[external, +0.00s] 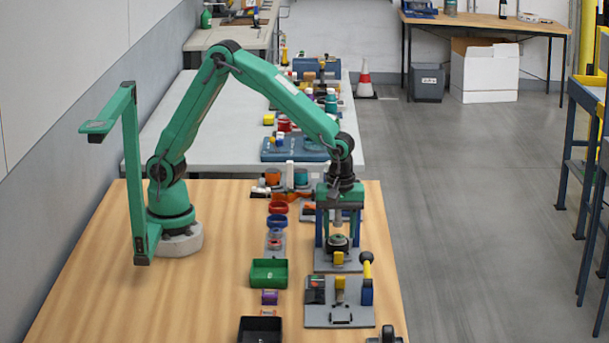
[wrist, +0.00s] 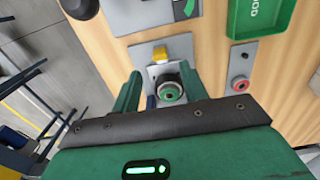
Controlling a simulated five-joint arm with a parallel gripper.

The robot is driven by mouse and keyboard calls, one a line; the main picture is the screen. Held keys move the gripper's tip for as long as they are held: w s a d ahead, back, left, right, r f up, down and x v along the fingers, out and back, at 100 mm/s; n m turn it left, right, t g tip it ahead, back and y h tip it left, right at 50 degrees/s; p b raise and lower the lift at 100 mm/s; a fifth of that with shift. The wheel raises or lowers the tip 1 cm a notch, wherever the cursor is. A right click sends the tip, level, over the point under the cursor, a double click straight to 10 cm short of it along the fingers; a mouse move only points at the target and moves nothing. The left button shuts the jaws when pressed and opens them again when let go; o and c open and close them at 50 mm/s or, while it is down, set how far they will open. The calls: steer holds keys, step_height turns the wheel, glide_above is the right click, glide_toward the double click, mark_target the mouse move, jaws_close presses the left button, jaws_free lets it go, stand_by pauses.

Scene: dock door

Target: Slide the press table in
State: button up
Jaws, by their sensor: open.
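The press (external: 322,232) stands near the right edge of the wooden bench, with blue uprights on a grey base. Its table carries a round dark part with a green centre, which shows in the wrist view (wrist: 170,92). A yellow grip (external: 338,258) sits at the table's front; it also shows in the wrist view (wrist: 160,52). My gripper (external: 339,210) is over the press, pointing down. In the wrist view its green fingers (wrist: 160,73) are apart, with the round part and yellow grip seen between and beyond them. Nothing is held. My gripper hides the press's upper part.
A green tray (external: 268,273) and a black tray (external: 260,330) lie to the left. Bare wood (external: 120,290) is clear farther left.

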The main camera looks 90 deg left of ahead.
mark_target(339, 252)
steer(key=shift+f, duration=3.45)
steer(key=shift+c, duration=0.2)
jaws_close()
